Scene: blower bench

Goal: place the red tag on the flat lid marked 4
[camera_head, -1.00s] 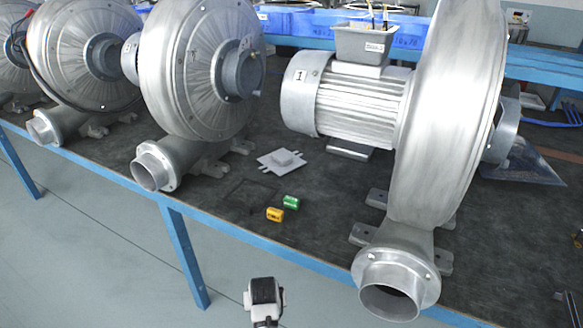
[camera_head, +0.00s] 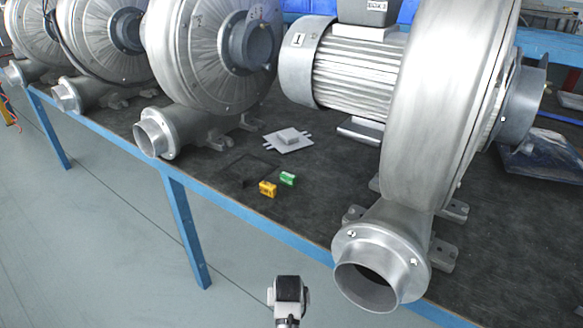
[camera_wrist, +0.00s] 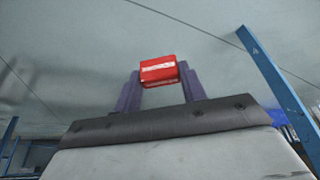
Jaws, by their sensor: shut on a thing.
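My gripper shows in the wrist view (camera_wrist: 160,85), its two dark fingers shut on the red tag (camera_wrist: 158,70), a small red block with a white strip of print. The floor lies behind the tag. In the head view the arm's end (camera_head: 288,290) is at the bottom, in front of the bench and over the floor; the tag is hidden there.
A yellow tag (camera_head: 267,189) and a green tag (camera_head: 288,179) lie on the dark bench top (camera_head: 290,215). A large blower (camera_head: 440,110) with a motor marked 1 (camera_head: 350,75) stands at right; several blowers stand at left. The bench has a blue front edge (camera_head: 245,222).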

